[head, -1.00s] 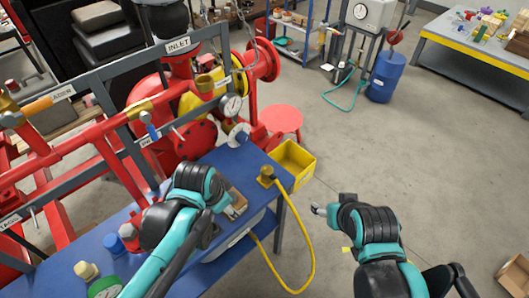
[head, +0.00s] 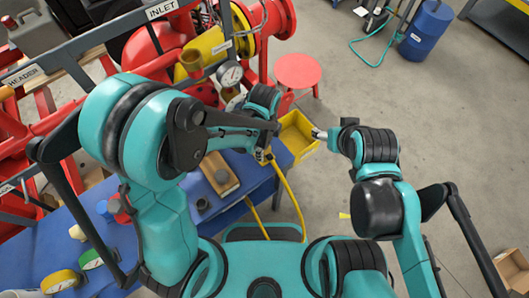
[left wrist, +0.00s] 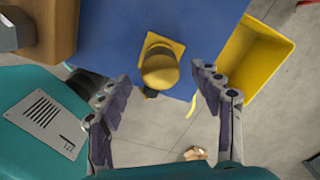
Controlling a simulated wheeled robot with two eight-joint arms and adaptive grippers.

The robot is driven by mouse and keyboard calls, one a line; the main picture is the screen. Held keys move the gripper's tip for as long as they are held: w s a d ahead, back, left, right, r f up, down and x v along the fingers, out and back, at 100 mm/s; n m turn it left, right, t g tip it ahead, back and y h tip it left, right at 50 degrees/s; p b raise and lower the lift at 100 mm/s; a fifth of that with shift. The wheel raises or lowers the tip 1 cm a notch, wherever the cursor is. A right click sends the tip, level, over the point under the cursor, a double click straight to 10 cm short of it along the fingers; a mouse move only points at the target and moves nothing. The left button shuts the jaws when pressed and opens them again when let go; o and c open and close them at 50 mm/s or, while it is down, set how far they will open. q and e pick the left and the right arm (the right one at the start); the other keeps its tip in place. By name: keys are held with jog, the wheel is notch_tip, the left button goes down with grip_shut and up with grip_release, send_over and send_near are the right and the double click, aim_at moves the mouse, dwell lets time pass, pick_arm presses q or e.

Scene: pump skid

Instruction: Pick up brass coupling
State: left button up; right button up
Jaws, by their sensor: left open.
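The brass coupling (left wrist: 160,68) shows in the left wrist view as a round brass-yellow piece on a yellow square plate at the edge of the blue table (left wrist: 110,25). My left gripper (left wrist: 157,82) is open, with one finger on each side of the coupling in that view. I see no contact. In the head view my left arm reaches over the table, and its gripper (head: 268,142) largely hides the coupling. A yellow hose (head: 295,200) hangs down from that spot. My right gripper (head: 319,133) is right of the table; its jaw opening is too small to judge.
A yellow bin (head: 297,132) stands just beyond the table corner. A wooden block (head: 222,180) lies on the table left of the coupling. The red pump pipework (head: 270,30) and a red stool (head: 298,70) are behind.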

pick_arm(q)
notch_tip(320, 180, down, 3)
jog(key=shift+r, duration=0.1)
jog(key=c, duration=1.4)
pick_arm(e)
jog(key=shift+f, duration=0.45)
pick_arm(q)
jog(key=shift+r, duration=0.15)
pick_arm(e)
jog(key=shift+r, duration=0.1)
